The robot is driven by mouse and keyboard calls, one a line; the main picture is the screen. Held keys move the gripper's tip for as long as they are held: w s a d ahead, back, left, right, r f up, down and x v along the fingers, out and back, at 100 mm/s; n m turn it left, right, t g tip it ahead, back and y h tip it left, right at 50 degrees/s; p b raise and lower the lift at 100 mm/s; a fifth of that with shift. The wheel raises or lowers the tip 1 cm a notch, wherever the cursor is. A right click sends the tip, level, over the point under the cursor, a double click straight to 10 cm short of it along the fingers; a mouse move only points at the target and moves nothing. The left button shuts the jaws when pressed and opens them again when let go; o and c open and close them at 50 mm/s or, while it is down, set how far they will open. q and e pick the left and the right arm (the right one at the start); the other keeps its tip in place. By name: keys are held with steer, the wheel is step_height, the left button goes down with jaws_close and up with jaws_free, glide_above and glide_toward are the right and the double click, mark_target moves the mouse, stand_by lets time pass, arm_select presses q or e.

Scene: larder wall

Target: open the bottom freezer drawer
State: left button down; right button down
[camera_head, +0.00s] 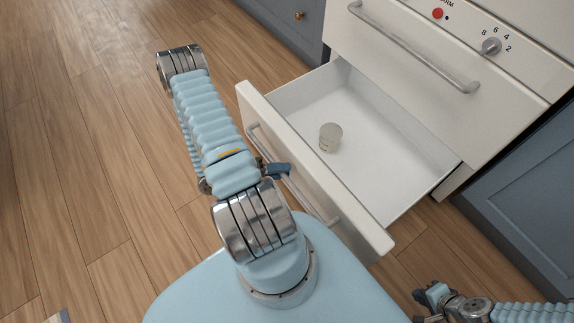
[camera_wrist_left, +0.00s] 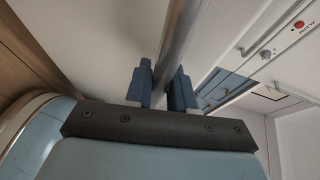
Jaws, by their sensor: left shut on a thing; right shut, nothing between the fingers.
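The bottom freezer drawer (camera_head: 385,242) is white and stands pulled well out of the white freezer, its inside in plain view. Its metal bar handle (camera_head: 317,205) runs along the front face. My left gripper (camera_head: 278,169) is at that handle, partly hidden behind my arm in the head view. In the left wrist view the fingers of my left gripper (camera_wrist_left: 162,90) are on both sides of the handle bar (camera_wrist_left: 180,35), shut on it. My right gripper (camera_head: 428,299) is at the lower right of the head view, away from the drawer, shut and empty.
A small pale round jar (camera_head: 330,137) stands in the open drawer. Above is a shut drawer with a bar handle (camera_head: 415,50), a red button (camera_head: 437,13) and a dial (camera_head: 491,46). Blue-grey cabinets (camera_head: 525,190) flank the freezer.

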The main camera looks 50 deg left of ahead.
arm_select(q)
steer(key=shift+s+a, duration=0.1)
steer(key=shift+s, duration=0.1)
steer(key=c, duration=1.1)
jaws_free()
steer(key=shift+o, duration=0.2)
steer(key=v, duration=1.3)
steer(key=shift+s, duration=0.35)
steer(key=shift+a+r, duration=0.15)
